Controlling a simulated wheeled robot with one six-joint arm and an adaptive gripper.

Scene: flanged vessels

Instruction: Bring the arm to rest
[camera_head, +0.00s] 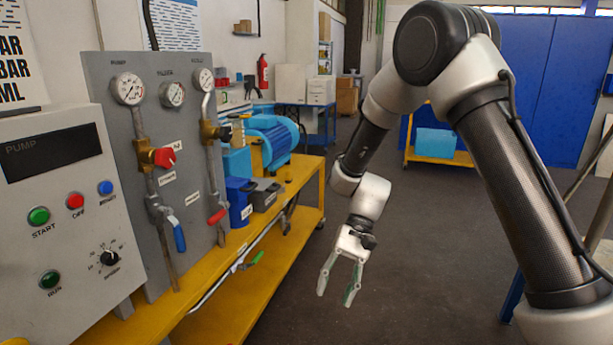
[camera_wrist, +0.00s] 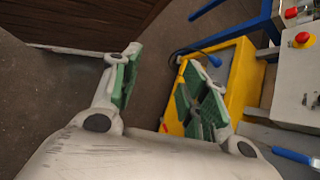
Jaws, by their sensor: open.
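My gripper (camera_head: 337,281) hangs from my arm, pointing down, in the head view. It is to the right of the yellow bench and over the dark floor. Its two fingers are spread apart with nothing between them. The wrist view also shows my gripper (camera_wrist: 160,95) with green pads on its open fingers. My arm is bent, with the elbow high at the upper right of the head view.
A yellow bench (camera_head: 265,290) stands at left with a gauge panel (camera_head: 165,230), a pump control box (camera_head: 65,220) and a blue motor (camera_head: 272,140). A yellow cart with a blue box (camera_head: 435,142) stands behind. The grey floor (camera_head: 400,260) between is clear.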

